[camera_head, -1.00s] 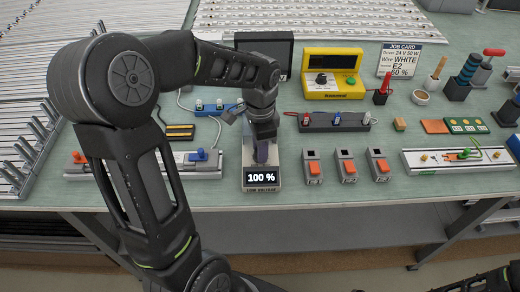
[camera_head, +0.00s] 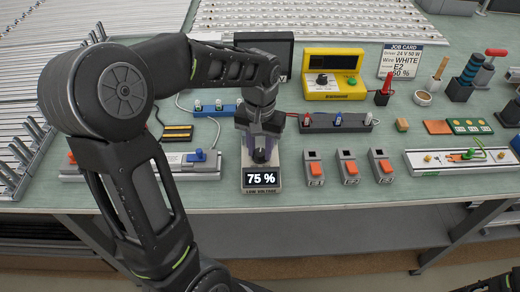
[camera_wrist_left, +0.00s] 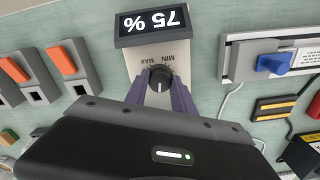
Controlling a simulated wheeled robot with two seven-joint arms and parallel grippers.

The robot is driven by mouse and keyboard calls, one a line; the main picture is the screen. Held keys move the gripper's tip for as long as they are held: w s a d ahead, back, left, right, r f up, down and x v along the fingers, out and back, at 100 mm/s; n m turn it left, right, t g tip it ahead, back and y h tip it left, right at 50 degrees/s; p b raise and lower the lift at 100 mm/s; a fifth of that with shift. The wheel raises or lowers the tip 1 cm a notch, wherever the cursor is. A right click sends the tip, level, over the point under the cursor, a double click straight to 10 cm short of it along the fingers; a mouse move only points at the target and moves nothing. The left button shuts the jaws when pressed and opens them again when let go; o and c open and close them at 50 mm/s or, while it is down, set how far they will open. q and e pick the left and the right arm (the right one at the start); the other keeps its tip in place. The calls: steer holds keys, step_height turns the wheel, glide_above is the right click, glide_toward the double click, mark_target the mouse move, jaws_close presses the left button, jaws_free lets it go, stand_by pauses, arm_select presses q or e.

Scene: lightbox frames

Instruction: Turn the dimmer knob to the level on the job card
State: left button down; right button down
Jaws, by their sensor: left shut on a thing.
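The dimmer box (camera_head: 248,184) stands near the table's front edge. Its display (camera_head: 261,178) reads 75 %, also seen upside down in the left wrist view (camera_wrist_left: 155,19). My left gripper (camera_head: 261,150) reaches down over the box from above. Its purple fingers are shut on the black dimmer knob (camera_wrist_left: 160,78), one on each side; MIN and MAX marks show by it.
Right of the dimmer stand several orange-switch boxes (camera_head: 315,170). A dark strip with coloured clips (camera_head: 338,123) lies behind them. A rail with a blue block (camera_head: 202,165) is close on the left. A yellow tester (camera_head: 332,77) stands farther back.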

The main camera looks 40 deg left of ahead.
mark_target(260, 153)
arm_select(q)
steer(key=shift+n, duration=1.7)
steer(key=c, duration=1.1)
jaws_free()
steer(key=shift+o, duration=0.2)
steer(key=shift+r, duration=0.15)
step_height(260, 153, up, 8)
steer(key=shift+f+b, duration=0.2)
steer(key=shift+b, duration=0.2)
